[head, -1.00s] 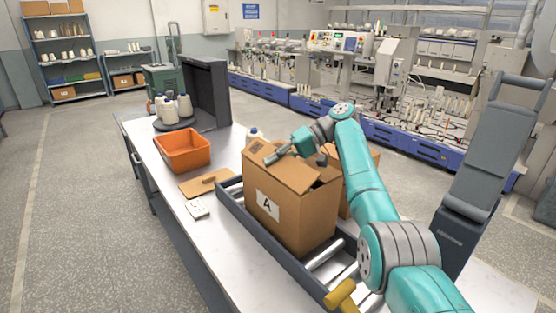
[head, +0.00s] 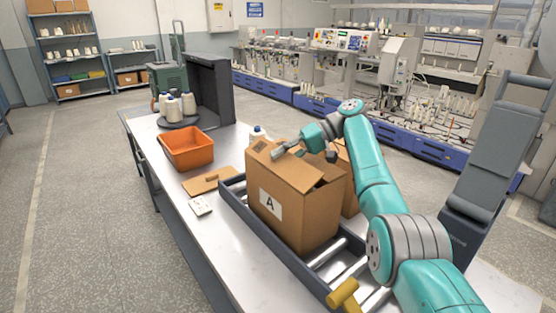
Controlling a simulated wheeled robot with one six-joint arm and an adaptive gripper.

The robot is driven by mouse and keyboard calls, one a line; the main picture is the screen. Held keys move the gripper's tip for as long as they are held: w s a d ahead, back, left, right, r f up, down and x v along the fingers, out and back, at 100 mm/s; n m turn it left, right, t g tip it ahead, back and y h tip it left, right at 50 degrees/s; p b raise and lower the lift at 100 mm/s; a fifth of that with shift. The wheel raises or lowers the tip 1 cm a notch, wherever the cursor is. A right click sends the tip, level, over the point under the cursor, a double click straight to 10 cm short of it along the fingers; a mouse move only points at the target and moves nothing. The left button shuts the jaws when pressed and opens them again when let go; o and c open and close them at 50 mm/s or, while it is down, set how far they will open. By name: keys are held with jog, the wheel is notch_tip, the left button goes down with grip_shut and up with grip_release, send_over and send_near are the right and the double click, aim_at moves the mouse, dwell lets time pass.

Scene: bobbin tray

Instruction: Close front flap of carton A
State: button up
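Carton A (head: 318,222) is a brown cardboard box with a white label marked "A" on its side, standing upright on the roller conveyor. A broad top flap (head: 300,174) lies inward over the opening, nearly level, with a dark gap at its right end. A small flap piece with a dark mark shows at the left end of the top. My gripper (head: 284,151) is over the carton's top, its grey finger at the flap's far left part. I cannot tell whether it touches. The finger spacing is unclear, and the arm hides part of the carton's far side.
A second carton (head: 350,200) stands close behind carton A, partly hidden by my arm.

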jog(key=shift+v, duration=2.95)
